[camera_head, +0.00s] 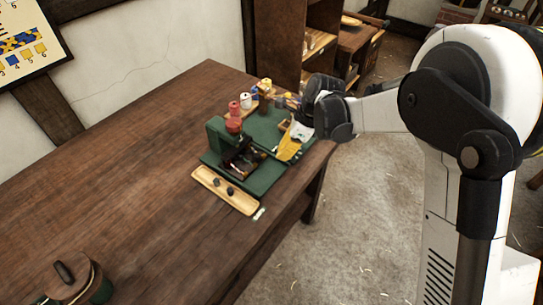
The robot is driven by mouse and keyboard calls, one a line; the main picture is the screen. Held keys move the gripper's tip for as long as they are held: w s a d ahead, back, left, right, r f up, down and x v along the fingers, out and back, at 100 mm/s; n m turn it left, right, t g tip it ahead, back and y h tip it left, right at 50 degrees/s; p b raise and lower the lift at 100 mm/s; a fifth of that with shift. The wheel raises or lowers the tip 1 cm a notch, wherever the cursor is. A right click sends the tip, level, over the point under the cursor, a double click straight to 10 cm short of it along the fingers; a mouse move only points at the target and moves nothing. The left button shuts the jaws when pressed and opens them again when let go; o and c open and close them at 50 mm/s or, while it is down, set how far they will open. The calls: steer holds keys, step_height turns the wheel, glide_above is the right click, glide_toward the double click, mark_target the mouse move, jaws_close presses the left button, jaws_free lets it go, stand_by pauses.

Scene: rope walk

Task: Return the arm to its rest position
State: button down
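My arm (440,105) is white with dark joints and enters from the right, reaching left toward the far right corner of the table. My gripper (318,112) is at its end, above or beside the items at that corner. Its fingers are small and dark here, and I cannot tell whether they are open or shut or hold anything. A yellow and white cloth-like item (291,144) lies just below and left of it; I cannot tell whether they touch.
The wooden table (130,165) is mostly bare on its left. A green machine (216,137) with red spools stands near its right edge, behind a wooden tray (237,201) holding dark pieces. A lidded container (68,278) is at front left. The floor (350,225) right of the table is open.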

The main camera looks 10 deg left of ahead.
steer(key=p+v, duration=0.2)
steer(key=v, duration=0.5)
